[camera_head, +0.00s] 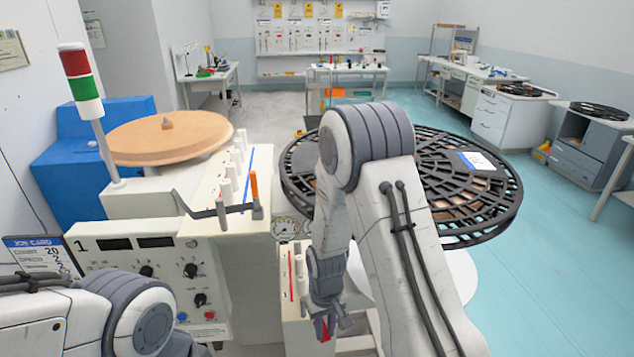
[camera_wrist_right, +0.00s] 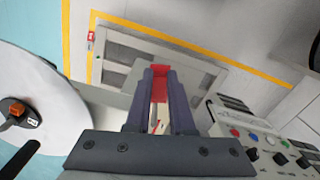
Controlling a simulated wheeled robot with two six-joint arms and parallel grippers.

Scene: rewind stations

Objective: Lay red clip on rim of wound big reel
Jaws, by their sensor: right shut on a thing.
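My right gripper (camera_head: 328,312) is low in the middle of the head view, in front of the machine. It is shut on the red clip (camera_head: 325,330), mostly hidden by the fingers. In the right wrist view the red clip (camera_wrist_right: 160,84) shows between the dark fingers of the right gripper (camera_wrist_right: 159,90). The big black slotted reel (camera_head: 503,200) lies flat at the right, with a white and blue label on top. My right arm covers part of it. The clip is apart from the reel, to the left of its rim. My left gripper is out of view.
A white disc (camera_head: 458,272) sits below the reel; a white disc with an orange-topped hub (camera_wrist_right: 60,112) shows in the right wrist view. The control panel (camera_head: 155,270), a dark lever (camera_head: 222,209) and a tan disc (camera_head: 175,140) stand at the left. Benches line the back.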

